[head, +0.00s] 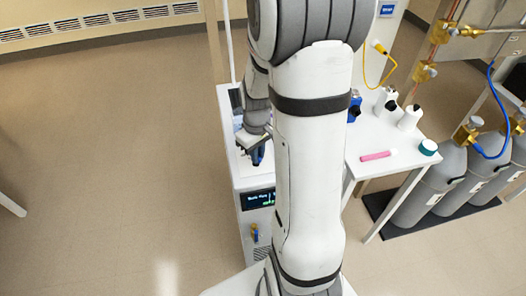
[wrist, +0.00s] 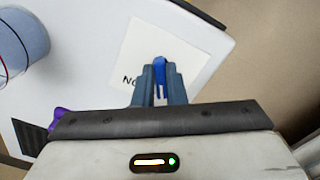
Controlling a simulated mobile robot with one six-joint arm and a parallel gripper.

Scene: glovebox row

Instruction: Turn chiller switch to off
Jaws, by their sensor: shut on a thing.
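The chiller looks to be the white cabinet with a dark display (head: 257,199), left of the table in the head view. My gripper (head: 258,158) is over its top, pointing down. In the wrist view, my gripper (wrist: 160,85) has its blue-grey fingers shut on a small bright blue piece (wrist: 160,68), which looks like the switch's lever. A white label (wrist: 185,45) lies beside and under the fingers, with letters starting "NO" and the rest hidden. The lever's base and its set position are hidden by the fingers.
A blue-white cylinder (wrist: 22,45) stands near the fingers at the left of the wrist view. A white table (head: 390,150) at the right holds white bottles (head: 409,118) and a pink tube (head: 376,156). Gas cylinders (head: 440,180) stand further right. The floor at left is clear.

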